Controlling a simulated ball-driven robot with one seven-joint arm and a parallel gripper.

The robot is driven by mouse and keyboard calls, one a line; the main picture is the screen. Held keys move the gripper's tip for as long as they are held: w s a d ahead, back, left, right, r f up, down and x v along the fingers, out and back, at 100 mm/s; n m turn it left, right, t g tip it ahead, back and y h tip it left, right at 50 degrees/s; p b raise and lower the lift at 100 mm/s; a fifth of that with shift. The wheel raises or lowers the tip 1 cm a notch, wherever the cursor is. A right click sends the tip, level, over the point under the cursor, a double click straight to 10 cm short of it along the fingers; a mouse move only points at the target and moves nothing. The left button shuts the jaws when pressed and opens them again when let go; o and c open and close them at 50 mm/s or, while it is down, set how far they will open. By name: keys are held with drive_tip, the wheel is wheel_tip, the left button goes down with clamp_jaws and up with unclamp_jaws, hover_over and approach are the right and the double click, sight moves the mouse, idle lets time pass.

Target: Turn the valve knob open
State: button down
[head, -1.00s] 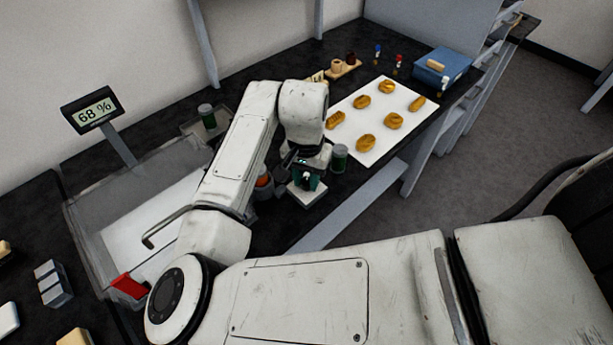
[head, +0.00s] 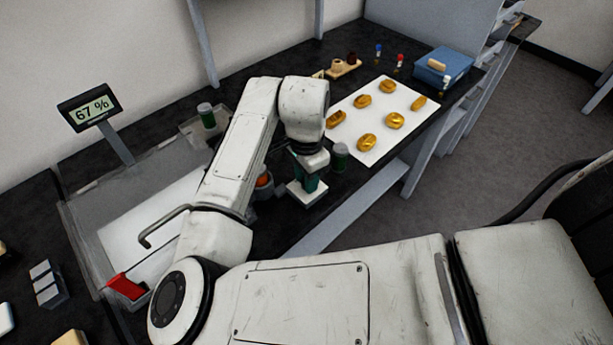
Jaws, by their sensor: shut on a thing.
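My gripper (head: 308,183) points down near the bench's front edge, over a small pale square block (head: 310,197). Its teal end parts reach down to the top of this block, and it is shut there. The valve knob itself is hidden between the gripper and the block, so I cannot see how far it is turned. A small display (head: 90,109) at the left reads 67 %.
A green-banded jar (head: 341,155) stands close to the right of my gripper. A white board (head: 375,118) with several gold pieces lies behind. A clear-walled case (head: 85,225) is at the left.

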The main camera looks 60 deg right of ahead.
idle(0.4)
drive_tip(key=c, duration=0.8)
unclamp_jaws()
drive_tip(key=shift+c, duration=0.2)
drive_tip(key=shift+r, duration=0.1)
wheel_tip(320, 180, up, 11)
drive_tip(key=shift+f, duration=0.25)
